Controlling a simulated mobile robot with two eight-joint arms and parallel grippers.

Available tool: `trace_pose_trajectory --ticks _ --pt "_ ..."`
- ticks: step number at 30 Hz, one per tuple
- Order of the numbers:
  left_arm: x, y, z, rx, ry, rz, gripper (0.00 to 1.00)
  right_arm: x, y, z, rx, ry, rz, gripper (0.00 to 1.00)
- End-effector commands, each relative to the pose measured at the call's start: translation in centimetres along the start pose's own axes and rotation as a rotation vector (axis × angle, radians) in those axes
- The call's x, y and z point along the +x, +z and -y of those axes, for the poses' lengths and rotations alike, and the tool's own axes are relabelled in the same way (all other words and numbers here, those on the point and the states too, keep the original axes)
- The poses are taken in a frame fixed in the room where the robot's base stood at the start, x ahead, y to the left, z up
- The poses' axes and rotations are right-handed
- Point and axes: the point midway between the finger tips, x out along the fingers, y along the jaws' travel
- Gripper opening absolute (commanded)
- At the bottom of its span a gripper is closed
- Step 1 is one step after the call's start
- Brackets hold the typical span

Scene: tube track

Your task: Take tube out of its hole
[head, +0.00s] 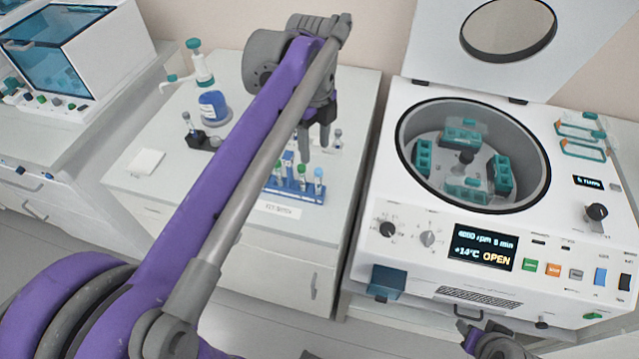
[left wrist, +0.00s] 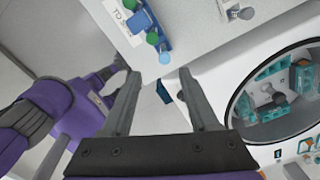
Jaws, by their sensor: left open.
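A blue tube rack (head: 312,196) stands on the white bench and holds several tubes, among them a green-capped tube (head: 302,172) and a blue-capped tube (head: 319,174). My left gripper (head: 316,140) is open and empty above and behind the rack. Part of the rack is hidden by my left arm. In the left wrist view, the rack (left wrist: 166,30) shows past the two spread fingers of my left gripper (left wrist: 158,78), with nothing between them. My right gripper (head: 490,338) shows partly at the bottom edge.
An open centrifuge (head: 385,185) with teal tube buckets (head: 463,135) stands to the right. The bench's front left is clear.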

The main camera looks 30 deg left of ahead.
Motion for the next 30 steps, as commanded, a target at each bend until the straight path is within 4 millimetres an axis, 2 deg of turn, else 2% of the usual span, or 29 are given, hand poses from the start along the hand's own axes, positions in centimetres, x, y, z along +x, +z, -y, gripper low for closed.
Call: trace_pose_trajectory --ticks 9,16,24,30 --pt "4.4 0.1 0.2 0.029 0.006 -0.003 0.6 0.4 0.4 0.0 0.0 0.0 0.003 0.47" --pt "6.1 0.0 0.4 0.028 0.005 -0.002 0.6 0.4 0.4 0.0 0.0 0.0 0.004 0.47" --pt "9.9 -0.3 0.9 0.026 0.005 -0.002 0.6 0.4 0.4 0.0 0.0 0.0 0.004 0.47" --pt "10.6 -0.3 0.9 0.026 0.005 -0.002 0.6 0.4 0.5 0.0 0.0 0.0 0.004 0.47"
